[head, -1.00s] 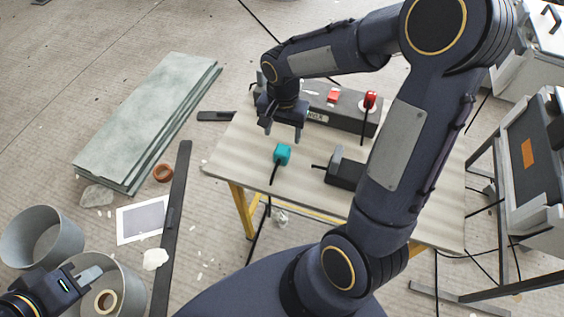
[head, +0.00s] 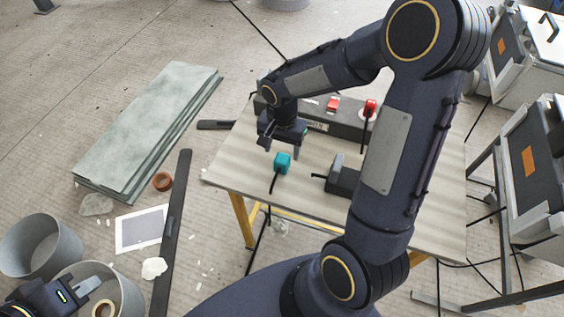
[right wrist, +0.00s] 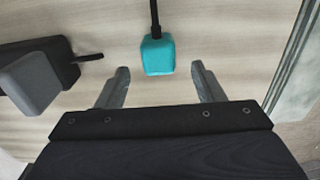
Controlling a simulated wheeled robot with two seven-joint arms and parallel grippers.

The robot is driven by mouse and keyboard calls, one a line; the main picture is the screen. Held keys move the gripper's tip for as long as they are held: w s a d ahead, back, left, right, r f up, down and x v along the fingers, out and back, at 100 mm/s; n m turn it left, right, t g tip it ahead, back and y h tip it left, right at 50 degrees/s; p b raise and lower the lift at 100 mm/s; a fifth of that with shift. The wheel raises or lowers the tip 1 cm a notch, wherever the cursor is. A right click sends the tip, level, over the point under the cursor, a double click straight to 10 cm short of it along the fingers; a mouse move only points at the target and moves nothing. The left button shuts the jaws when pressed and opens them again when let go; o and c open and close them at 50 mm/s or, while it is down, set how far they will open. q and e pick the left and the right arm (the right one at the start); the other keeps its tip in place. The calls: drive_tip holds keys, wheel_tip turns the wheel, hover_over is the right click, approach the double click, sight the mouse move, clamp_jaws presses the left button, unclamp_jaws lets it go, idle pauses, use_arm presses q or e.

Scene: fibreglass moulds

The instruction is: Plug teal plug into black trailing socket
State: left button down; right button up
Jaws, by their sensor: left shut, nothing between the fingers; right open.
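The teal plug (head: 282,162) lies on the table with its black cable running toward the table's front edge. It also shows in the right wrist view (right wrist: 158,55), just beyond the fingertips and between their lines. My right gripper (head: 281,149) is open and empty above and behind the plug; its two fingers also show in the right wrist view (right wrist: 160,80). The black trailing socket (head: 343,178) with a grey raised part sits to the right of the plug, and shows at left in the right wrist view (right wrist: 62,62). My left gripper (head: 92,284) is shut and empty over a grey bucket.
A dark box with red plugs (head: 333,104) stands at the table's back. The wooden table (head: 235,165) is clear left of the plug. Green-grey sheets (head: 145,130) lie on the floor at left. Grey equipment (head: 540,160) stands at right.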

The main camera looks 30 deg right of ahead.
sight(282, 158)
drive_tip(key=f, duration=0.4)
drive_tip(key=shift+s+f, duration=0.2)
drive_tip(key=shift+f, duration=0.2)
drive_tip(key=shift+a, duration=0.1)
drive_tip(key=c, duration=1)
drive_tip(key=shift+r, duration=0.1)
